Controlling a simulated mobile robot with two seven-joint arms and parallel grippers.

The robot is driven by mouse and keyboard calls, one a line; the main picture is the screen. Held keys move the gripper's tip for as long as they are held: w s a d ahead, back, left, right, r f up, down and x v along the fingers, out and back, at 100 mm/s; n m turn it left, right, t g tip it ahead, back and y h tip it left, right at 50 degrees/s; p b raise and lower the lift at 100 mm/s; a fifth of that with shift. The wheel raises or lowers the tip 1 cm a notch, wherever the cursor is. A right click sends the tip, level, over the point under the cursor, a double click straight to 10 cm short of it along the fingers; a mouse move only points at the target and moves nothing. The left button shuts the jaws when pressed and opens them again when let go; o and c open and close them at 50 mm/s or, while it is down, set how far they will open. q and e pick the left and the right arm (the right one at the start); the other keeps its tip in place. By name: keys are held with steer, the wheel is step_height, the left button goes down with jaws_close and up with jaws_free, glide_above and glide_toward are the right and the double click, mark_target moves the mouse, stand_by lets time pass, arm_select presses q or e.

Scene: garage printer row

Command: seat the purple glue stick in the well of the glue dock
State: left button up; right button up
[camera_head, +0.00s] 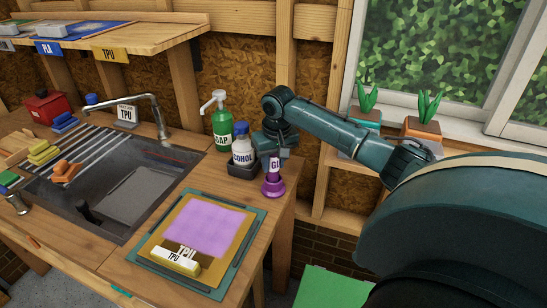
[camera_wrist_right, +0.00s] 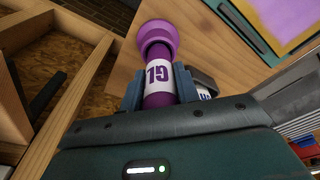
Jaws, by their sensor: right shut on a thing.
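The purple glue stick (camera_head: 274,164) has a white label with purple letters and stands about upright near the right edge of the wooden bench. My right gripper (camera_head: 272,151) is shut on it from above. In the right wrist view the two fingers of the right gripper (camera_wrist_right: 158,90) flank the labelled stick (camera_wrist_right: 160,74). A wider, flared purple piece (camera_head: 273,187) surrounds its lower end. I cannot tell whether this piece is the glue dock or part of the stick, nor whether it touches the bench. No well is clearly visible. My left gripper is out of view.
A print plate (camera_head: 158,243) with a purple sheet and TPU block lies at front left. The sink (camera_head: 122,190) is farther left.

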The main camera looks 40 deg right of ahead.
steer(key=o, duration=1.1)
steer(key=shift+c, duration=0.2)
steer(key=shift+s+a, duration=0.25)
steer(key=shift+s, duration=0.45)
